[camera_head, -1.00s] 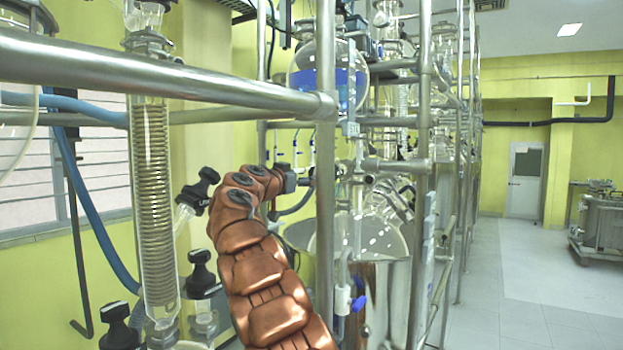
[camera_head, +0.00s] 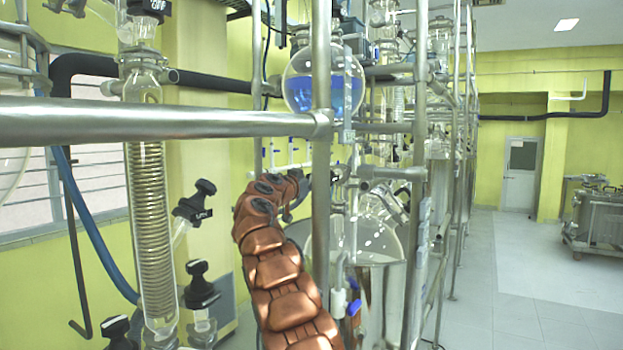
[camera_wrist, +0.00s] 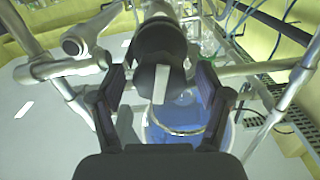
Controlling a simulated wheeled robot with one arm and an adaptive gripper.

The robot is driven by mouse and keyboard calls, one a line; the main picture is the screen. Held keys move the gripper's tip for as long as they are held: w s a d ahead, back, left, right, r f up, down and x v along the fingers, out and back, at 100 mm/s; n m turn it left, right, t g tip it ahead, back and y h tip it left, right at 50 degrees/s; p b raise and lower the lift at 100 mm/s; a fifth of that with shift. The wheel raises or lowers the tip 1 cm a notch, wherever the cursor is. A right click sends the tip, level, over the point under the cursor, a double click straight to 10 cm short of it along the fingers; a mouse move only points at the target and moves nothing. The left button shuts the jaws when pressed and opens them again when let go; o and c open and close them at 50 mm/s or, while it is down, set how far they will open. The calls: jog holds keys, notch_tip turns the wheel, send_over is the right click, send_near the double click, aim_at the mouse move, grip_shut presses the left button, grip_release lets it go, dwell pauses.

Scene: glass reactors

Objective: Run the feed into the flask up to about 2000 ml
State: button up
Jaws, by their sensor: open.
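A round glass flask (camera_head: 300,92) with blue liquid hangs high in the frame in the head view, partly behind a steel post. A larger clear glass flask (camera_head: 352,234) sits lower in a shiny metal bath (camera_head: 385,300); its level cannot be read. In the wrist view my gripper (camera_wrist: 160,77) is open, its dark fingers on either side of a black valve knob (camera_wrist: 160,45) with a pale flat tab; contact cannot be told. Blue liquid in a round vessel (camera_wrist: 185,112) shows below the knob. In the head view the gripper is mostly hidden by the post.
Steel frame posts and a thick crossbar (camera_head: 150,122) stand close in front. A coiled glass condenser (camera_head: 150,230) and black-capped valves (camera_head: 193,205) are at left. Open floor (camera_head: 520,270) lies to the right.

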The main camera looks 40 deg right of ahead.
jog(key=shift+c, duration=0.3)
jog(key=c, duration=1.1)
jog(key=shift+n+b, duration=0.3)
jog(key=shift+b, duration=0.1)
jog(key=shift+w+f+n+b, duration=0.15)
jog(key=shift+n+b, duration=0.25)
jog(key=shift+n, duration=0.2)
jog(key=n, duration=0.4)
jog(key=shift+r, duration=0.25)
jog(key=n, duration=0.3)
jog(key=n+p, duration=0.2)
jog(key=n, duration=0.3)
jog(key=shift+f+n+p, duration=0.1)
jog(key=shift+n+p, duration=0.7)
jog(key=shift+n, duration=1.2)
